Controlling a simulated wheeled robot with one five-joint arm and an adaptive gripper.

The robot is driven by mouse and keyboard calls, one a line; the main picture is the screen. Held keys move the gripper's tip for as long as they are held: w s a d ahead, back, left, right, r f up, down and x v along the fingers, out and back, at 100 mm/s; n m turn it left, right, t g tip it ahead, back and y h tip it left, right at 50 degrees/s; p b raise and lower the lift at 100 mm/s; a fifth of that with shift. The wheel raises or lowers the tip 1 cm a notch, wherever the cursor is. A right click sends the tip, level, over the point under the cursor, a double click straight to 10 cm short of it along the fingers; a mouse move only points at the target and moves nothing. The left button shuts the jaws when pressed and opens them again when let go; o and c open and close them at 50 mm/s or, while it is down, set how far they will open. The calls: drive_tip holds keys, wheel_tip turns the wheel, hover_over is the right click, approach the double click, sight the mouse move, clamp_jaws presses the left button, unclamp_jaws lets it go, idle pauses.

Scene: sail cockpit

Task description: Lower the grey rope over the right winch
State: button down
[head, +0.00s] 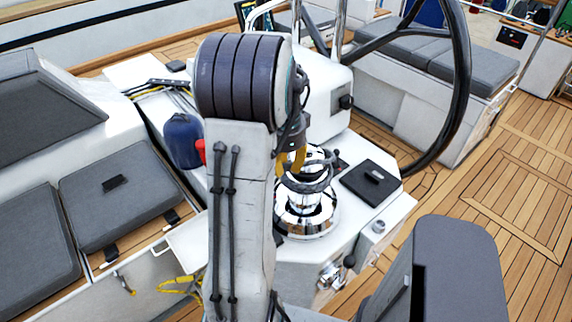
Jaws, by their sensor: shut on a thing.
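The chrome winch (307,215) stands on the white console, right of my arm in the head view. The grey rope (310,186) shows as a dark loop at the height of the winch's upper part. It appears to lie around the winch head, but I cannot tell whether it touches the drum. My gripper (293,161), with yellowish fingers, is just above and left of the winch top. It is shut on the grey rope at the loop's near left side. My arm partly hides the gripper and the rope's left part.
A black steering wheel (455,100) rises behind and right of the winch. A black hatch (370,183) lies beside the winch on the console. A blue cover (183,140) stands left of my arm. Grey seat cushions (118,190) lie at the left; open teak deck (500,215) is at the right.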

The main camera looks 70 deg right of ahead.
drive_tip(key=shift+f, duration=0.1)
wheel_tip(320, 180, down, 8)
drive_tip(key=b, duration=0.6)
drive_tip(key=shift+b, duration=0.3)
idle(0.7)
idle(0.3)
